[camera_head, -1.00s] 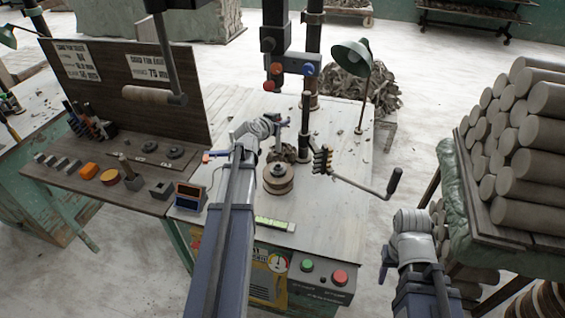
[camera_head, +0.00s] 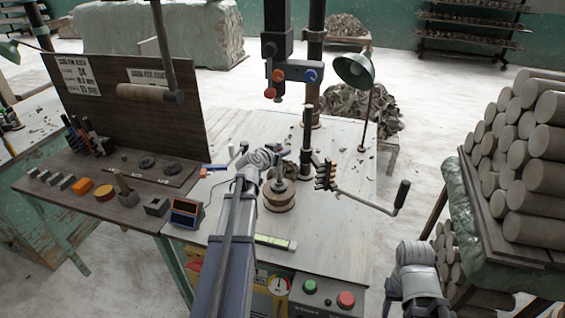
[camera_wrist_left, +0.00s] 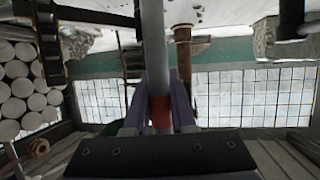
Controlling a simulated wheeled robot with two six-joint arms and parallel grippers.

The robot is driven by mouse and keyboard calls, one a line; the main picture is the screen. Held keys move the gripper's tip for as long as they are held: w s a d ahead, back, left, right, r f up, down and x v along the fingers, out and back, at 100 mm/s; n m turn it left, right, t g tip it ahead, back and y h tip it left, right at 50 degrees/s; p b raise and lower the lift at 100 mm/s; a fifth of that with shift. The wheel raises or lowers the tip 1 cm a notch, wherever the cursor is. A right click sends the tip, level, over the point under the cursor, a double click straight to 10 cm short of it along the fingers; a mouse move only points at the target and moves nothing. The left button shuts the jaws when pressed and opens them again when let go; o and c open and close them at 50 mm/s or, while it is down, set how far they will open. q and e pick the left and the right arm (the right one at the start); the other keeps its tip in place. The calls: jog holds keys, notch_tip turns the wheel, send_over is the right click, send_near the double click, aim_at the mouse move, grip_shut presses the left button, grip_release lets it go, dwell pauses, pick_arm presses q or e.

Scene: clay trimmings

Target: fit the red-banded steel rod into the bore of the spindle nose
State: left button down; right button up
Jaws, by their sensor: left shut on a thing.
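The steel rod (camera_wrist_left: 153,45) with its red band (camera_wrist_left: 161,112) stands between the two fingers of my left gripper (camera_wrist_left: 163,115) in the left wrist view. The gripper is shut on it near the band. In the head view my left gripper (camera_head: 280,160) is above the round wooden disc on the table, below the dark machine head. The spindle nose (camera_head: 279,96) seems to be the lower end of that head, above the gripper and apart from it. Its bore cannot be seen. My right wrist (camera_head: 415,258) is at lower right; its fingers cannot be made out.
A dark post (camera_head: 307,130) and a crank handle (camera_head: 401,197) stand close right of my left gripper. A green lamp (camera_head: 354,65) is behind them. A tool board (camera_head: 130,200) lies left. Stacked clay cylinders (camera_head: 540,165) stand right.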

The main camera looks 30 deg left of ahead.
pick_arm(q)
jog(key=f+b, duration=0.2)
jog(key=f, duration=0.1)
jog(key=shift+s+d, duration=0.1)
jog(key=shift+s, duration=0.1)
jog(key=shift+w, duration=0.15)
jog(key=c, duration=0.7)
grip_release()
jog(key=shift+c, duration=0.2)
jog(key=p+v, duration=0.4)
jog(key=v, duration=0.8)
jog(key=shift+a+p, duration=0.25)
jog(key=shift+p, duration=0.05)
jog(key=shift+r, duration=0.1)
